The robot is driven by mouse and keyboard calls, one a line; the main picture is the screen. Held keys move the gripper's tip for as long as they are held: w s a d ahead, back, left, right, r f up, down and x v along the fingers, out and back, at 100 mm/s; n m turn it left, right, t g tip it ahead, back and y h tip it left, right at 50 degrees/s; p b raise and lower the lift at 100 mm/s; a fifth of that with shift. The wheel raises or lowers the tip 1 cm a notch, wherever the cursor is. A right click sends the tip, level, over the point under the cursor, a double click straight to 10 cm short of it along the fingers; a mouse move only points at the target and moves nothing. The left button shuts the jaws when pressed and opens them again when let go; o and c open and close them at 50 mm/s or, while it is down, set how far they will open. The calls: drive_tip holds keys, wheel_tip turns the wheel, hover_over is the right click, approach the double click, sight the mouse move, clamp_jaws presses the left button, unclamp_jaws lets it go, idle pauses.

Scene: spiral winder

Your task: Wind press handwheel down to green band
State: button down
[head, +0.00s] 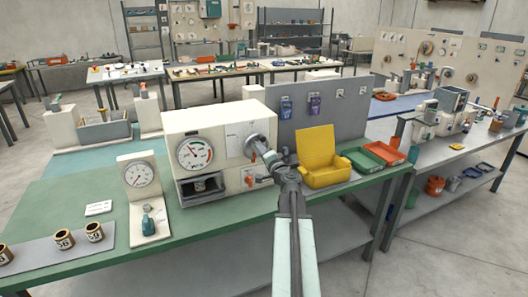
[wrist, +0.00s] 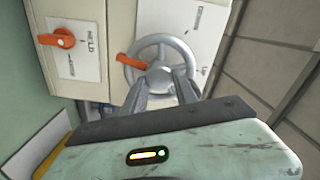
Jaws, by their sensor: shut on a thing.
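The cream press box (head: 238,122) stands on the green bench. Its round white dial (head: 195,152) has coloured arcs and a needle too small to read surely. The grey handwheel (wrist: 163,54) is on the press's front panel, with an orange knob (wrist: 128,60) at its left side in the wrist view. My gripper (wrist: 163,78) is shut on the handwheel near its hub, hiding the lower part of the wheel.
A yellow bin (head: 321,172) stands close to the right of my arm, with green and red trays beyond. A second gauge (head: 139,174) and several labelled cups (head: 94,232) are at the left.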

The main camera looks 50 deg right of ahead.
drive_tip(key=shift+f+m, duration=0.1)
drive_tip(key=shift+m, duration=1.4)
drive_tip(key=c, duration=1)
unclamp_jaws()
drive_tip(key=shift+o, duration=0.2)
